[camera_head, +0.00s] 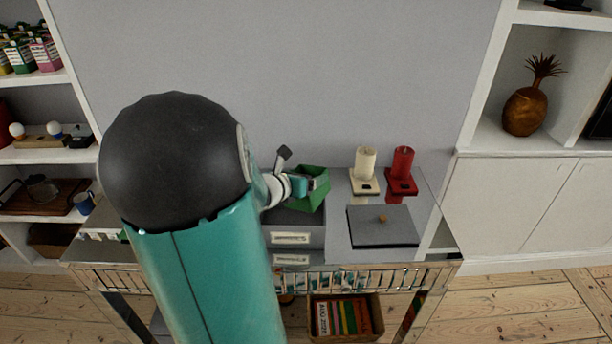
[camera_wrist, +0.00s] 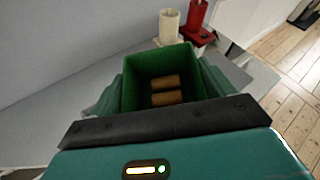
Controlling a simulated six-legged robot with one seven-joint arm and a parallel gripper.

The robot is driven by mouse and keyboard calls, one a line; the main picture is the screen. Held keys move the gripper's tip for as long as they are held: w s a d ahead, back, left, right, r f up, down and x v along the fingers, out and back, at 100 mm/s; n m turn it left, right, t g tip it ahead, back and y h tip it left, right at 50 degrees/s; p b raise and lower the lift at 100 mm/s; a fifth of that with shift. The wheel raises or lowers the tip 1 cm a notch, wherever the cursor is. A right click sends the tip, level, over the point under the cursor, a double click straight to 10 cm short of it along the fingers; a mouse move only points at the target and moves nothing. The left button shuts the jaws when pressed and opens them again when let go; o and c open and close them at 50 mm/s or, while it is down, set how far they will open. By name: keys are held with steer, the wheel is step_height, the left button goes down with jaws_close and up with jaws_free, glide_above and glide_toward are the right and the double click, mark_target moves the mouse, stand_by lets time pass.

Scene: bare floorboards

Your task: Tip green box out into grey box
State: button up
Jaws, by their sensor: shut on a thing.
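The green box (camera_head: 313,190) is held up by my gripper (camera_head: 306,185) over the grey box (camera_head: 295,236), in the head view. It looks a little tilted there. In the wrist view the green box (camera_wrist: 161,62) is open at the top, with two brown cylinders (camera_wrist: 166,90) lying inside. My gripper is shut on the green box. The grey box stands on the table with a pale label on its front. My arm and the green box hide much of its opening, and I cannot see what is inside it.
A grey lid (camera_head: 385,228) with a brown knob lies on the mirrored table, right of the grey box. Behind it stand a cream candle (camera_head: 365,163) and a red candle (camera_head: 402,165) on holders. A wall is close behind the table. Shelves (camera_head: 40,150) flank it.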

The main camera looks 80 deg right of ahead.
steer(key=n+g, duration=0.1)
steer(key=f+n+g, duration=0.1)
steer(key=n, duration=0.1)
steer(key=w+f+n+g, duration=0.1)
steer(key=shift+d+f+n, duration=0.1)
steer(key=shift+n, duration=0.3)
steer(key=n, duration=0.1)
steer(key=w+n+g, duration=0.1)
steer(key=f+n+g, duration=0.1)
steer(key=shift+w+d, duration=0.15)
steer(key=shift+d, duration=0.1)
steer(key=w+n+h, duration=0.1)
steer(key=n, duration=0.2)
steer(key=w+f+n+g+h, duration=0.1)
steer(key=n, duration=0.2)
steer(key=w+d+n+g+h, duration=0.1)
steer(key=n, duration=0.2)
steer(key=shift+w+f+n, duration=0.25)
steer(key=shift+f+n, duration=0.1)
steer(key=shift+n, duration=0.05)
steer(key=shift+s, duration=0.1)
